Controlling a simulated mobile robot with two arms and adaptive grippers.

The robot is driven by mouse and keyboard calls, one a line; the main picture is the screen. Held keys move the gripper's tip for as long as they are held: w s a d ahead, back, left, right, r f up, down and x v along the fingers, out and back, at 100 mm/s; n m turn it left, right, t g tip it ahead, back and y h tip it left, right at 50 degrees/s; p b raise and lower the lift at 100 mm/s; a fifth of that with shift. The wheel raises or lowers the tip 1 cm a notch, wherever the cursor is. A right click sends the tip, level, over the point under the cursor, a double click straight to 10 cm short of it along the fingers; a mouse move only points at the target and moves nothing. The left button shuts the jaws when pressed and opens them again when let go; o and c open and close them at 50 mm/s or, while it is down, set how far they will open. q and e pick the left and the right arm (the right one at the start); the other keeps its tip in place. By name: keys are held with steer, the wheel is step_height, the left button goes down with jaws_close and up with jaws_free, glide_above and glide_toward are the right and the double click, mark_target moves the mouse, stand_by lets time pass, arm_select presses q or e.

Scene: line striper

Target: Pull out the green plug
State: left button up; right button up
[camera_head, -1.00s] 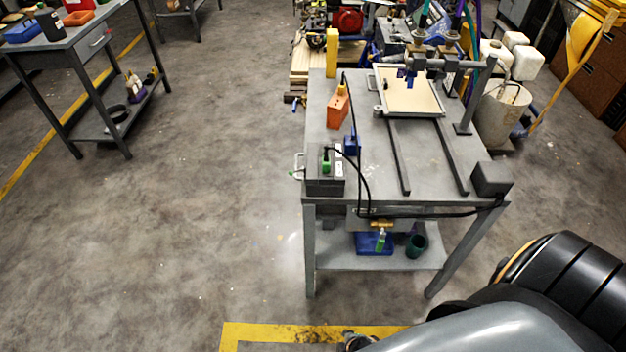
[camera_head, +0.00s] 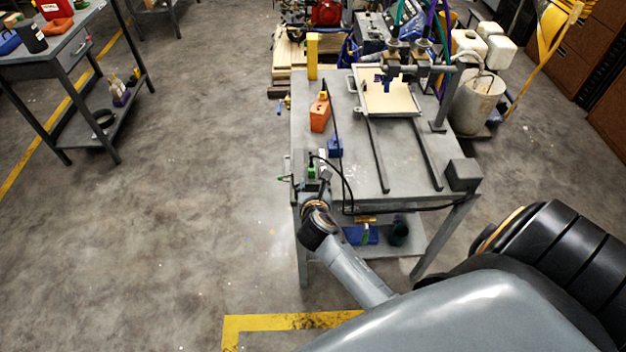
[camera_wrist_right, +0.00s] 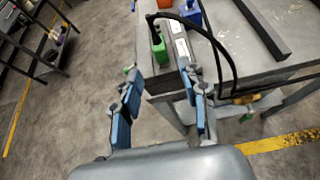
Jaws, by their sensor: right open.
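The green plug (camera_head: 312,172) stands upright in the grey socket box at the near left corner of the workbench, with a black cord at its top. In the right wrist view the green plug (camera_wrist_right: 159,48) shows just beyond my fingers. My right gripper (camera_head: 323,184) is at the box's near side, below the plug in the picture. In the right wrist view my right gripper (camera_wrist_right: 160,78) is open, its blue-padded fingers apart with nothing between them. The plug's lower end is hidden in the box. My left gripper is not in view.
The black cord (camera_wrist_right: 228,70) loops over the bench edge on the right. The floor left of the bench is clear.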

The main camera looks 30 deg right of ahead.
mark_target(312, 172)
steer(key=b+x, duration=0.4)
steer(key=x, duration=0.3)
steer(key=shift+x, duration=1.15)
jaws_close()
